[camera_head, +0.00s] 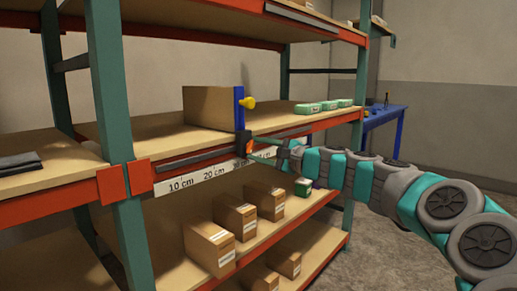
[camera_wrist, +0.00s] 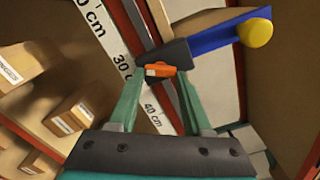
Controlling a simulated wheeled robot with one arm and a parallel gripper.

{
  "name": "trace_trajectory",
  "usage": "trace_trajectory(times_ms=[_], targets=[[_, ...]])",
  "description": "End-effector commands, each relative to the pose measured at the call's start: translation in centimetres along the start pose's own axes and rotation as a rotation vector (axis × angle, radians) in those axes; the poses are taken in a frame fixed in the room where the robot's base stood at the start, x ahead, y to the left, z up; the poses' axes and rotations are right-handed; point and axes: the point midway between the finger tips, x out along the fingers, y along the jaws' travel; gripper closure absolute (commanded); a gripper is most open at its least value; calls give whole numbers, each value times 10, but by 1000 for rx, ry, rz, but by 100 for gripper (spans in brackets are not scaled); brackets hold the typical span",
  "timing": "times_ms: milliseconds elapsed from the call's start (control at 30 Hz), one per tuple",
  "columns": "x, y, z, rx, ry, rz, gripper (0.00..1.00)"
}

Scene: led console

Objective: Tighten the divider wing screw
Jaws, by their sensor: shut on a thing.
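The orange wing screw (camera_wrist: 160,70) sits on a dark clamp block (camera_wrist: 178,52) at the shelf's front edge; in the head view the wing screw (camera_head: 250,147) shows small. A blue upright divider (camera_head: 239,108) with a yellow knob (camera_head: 249,103) rises above the block; the knob also shows in the wrist view (camera_wrist: 255,32). My gripper (camera_wrist: 160,76) has its green fingers on either side of the wing screw, shut on it. In the head view my gripper (camera_head: 252,144) reaches the shelf edge from the right. The exact finger contact is partly hidden.
A ruler strip (camera_head: 210,172) with cm marks runs along the shelf edge. A large brown box (camera_head: 210,105) stands left of the divider, and green packs (camera_head: 312,107) lie to its right. Several cartons (camera_head: 208,245) stand on the lower shelf. A blue table (camera_head: 383,115) stands behind.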

Motion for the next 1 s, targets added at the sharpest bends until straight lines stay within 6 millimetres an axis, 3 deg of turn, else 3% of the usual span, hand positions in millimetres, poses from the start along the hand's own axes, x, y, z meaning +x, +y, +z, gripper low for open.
trace_trajectory(times_ms=[400,867,900,1000], targets=[[-1,2,-3,150,3,1,100],[0,2,-3,160,3,1,100],[0,2,-2,160,3,1,49],[0,2,-2,160,2,1,38]])
